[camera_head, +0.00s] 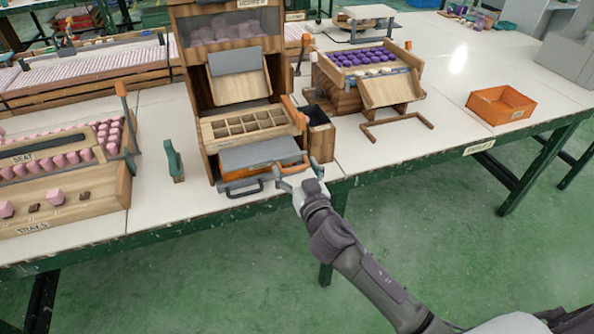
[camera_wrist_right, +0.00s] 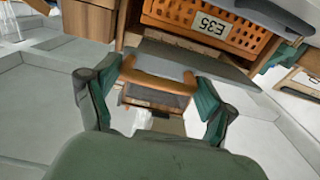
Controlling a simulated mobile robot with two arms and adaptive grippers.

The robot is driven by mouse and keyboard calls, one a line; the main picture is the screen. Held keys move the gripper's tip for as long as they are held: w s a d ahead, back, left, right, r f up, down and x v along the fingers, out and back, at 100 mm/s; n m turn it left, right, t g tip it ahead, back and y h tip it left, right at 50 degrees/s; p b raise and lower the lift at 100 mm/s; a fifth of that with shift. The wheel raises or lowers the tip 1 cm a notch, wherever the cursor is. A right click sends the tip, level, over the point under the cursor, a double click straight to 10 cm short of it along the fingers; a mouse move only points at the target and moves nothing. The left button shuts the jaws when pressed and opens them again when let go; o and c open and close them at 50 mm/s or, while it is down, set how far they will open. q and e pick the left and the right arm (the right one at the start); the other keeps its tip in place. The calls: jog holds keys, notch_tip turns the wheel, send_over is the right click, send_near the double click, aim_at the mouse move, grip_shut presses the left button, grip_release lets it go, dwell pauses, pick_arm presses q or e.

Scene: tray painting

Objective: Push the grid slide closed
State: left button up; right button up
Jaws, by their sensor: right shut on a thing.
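The wooden grid slide (camera_head: 245,125), with several small square compartments, juts out from the front of the tall wooden cabinet (camera_head: 190,75). Its visible cells look empty. I cannot tell which slide the bar belongs to. My left gripper is not in view.
A green clamp-like tool (camera_head: 174,160) stands left of the cabinet. A wooden rack of purple pieces (camera_head: 345,75) stands to the right, and an orange bin (camera_head: 500,105) farther right. Table between them is clear.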

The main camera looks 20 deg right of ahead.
jog(key=w+b, duration=0.2)
jog(key=w, duration=0.6)
jog(key=shift+w, duration=0.15)
jog(key=shift+r, duration=0.15)
jog(key=o, duration=1.3)
jog(key=shift+o, duration=0.5)
jog(key=shift+w, duration=0.15)
jog(key=shift+s, duration=0.2)
jog(key=s, duration=1.1)
jog(key=shift+s+d, duration=0.2)
jog(key=shift+s, duration=0.1)
jog(key=shift+f, duration=0.2)
